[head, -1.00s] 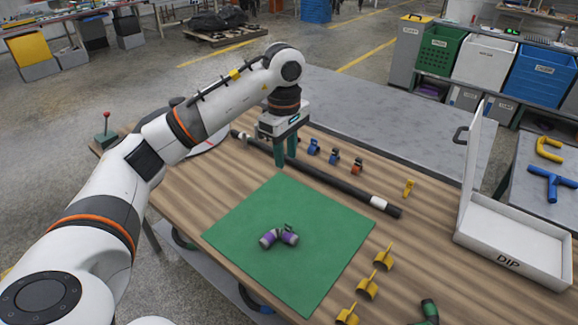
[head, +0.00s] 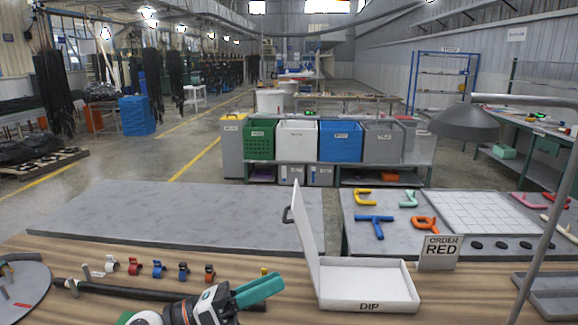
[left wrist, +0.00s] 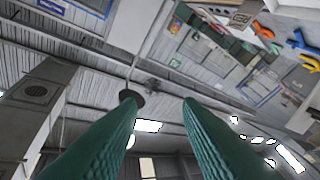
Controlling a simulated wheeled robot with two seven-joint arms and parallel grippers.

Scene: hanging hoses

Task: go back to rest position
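My left gripper (head: 256,291) shows at the bottom of the head view, above the front of the wooden table (head: 340,268), its green fingers pointing right. In the left wrist view the two green fingers (left wrist: 158,98) stand apart with nothing between them; ceiling and wall show beyond. A black hose (head: 105,288) lies on the table, partly behind the gripper. My right gripper is not in view.
Several small clamps (head: 158,268) stand in a row behind the hose. An open white DIP box (head: 367,290) stands right of the gripper, its lid upright. Right of it are an ORDER RED sign (head: 439,252) and a lamp (head: 463,124). A grey table (head: 200,215) lies beyond.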

